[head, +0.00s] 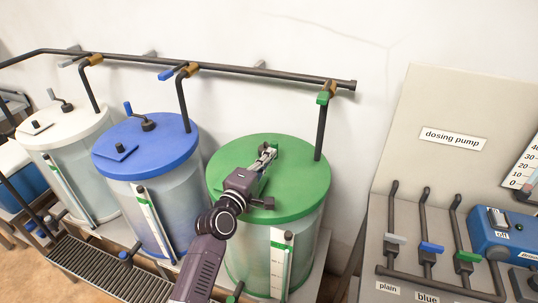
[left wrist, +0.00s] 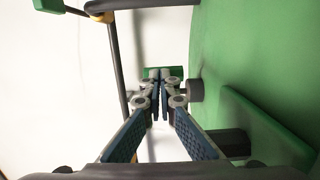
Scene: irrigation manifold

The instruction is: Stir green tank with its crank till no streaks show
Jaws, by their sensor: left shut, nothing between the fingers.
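The green tank (head: 300,190) stands at the right of the tank row, its green lid on top and its wall pale and translucent. My left gripper (head: 268,150) is over the lid, fingers shut and empty. In the left wrist view the fingertips (left wrist: 158,82) meet in front of a green block (left wrist: 157,71), which looks like the crank's handle. A dark round hub (left wrist: 195,90) sits just right of them against the green lid (left wrist: 225,60). My gripper hides most of the crank in the head view. Streaks in the liquid cannot be made out. My right gripper is not seen.
The blue tank (head: 150,195) and the white tank (head: 65,135) stand to the left. A dark pipe (head: 230,69) runs along the wall, with a drop pipe (head: 321,130) behind the green lid. The dosing pump panel (head: 455,105) is at the right.

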